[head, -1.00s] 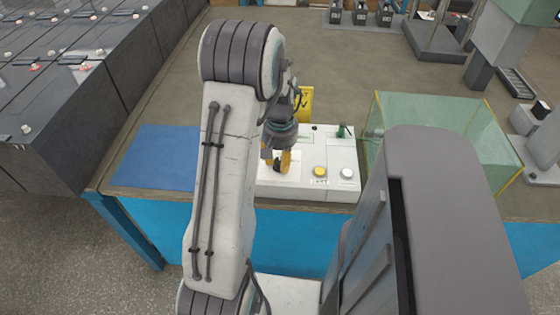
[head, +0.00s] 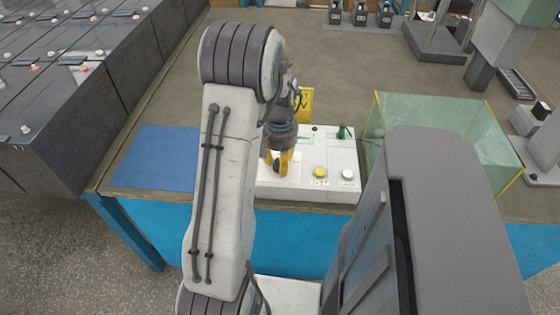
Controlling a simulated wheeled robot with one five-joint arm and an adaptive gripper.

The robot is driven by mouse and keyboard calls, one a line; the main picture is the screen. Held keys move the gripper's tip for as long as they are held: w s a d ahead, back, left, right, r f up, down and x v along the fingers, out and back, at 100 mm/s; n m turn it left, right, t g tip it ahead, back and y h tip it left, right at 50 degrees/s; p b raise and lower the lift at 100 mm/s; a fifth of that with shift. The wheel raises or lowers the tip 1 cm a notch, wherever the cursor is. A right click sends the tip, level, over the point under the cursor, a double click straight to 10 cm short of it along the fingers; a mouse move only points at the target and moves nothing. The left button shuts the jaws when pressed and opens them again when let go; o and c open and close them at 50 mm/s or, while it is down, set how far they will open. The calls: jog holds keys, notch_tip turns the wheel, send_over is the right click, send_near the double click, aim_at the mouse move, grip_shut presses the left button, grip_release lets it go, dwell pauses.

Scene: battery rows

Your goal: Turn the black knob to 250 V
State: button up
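The white test box (head: 335,150) stands near the front edge of the bench. My gripper (head: 277,165), with yellow fingers, points down over the left part of the box. The black knob (head: 276,169) shows as a small dark patch at the fingertips and is mostly hidden by them. I cannot tell whether the fingers touch it or are shut on it. The knob's pointer and the voltage marks cannot be read from here. My arm covers the left end of the box.
The box also carries a yellow button (head: 320,171), a white button (head: 348,174) and a green part (head: 342,131). A yellow sign (head: 305,103) stands behind it. A clear greenish case (head: 430,130) is close on the right, a blue mat (head: 155,157) on the left.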

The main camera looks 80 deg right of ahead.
jog(key=o, duration=0.4)
jog(key=shift+r, duration=0.1)
notch_tip(320, 180, up, 12)
dwell(0.6)
dwell(0.7)
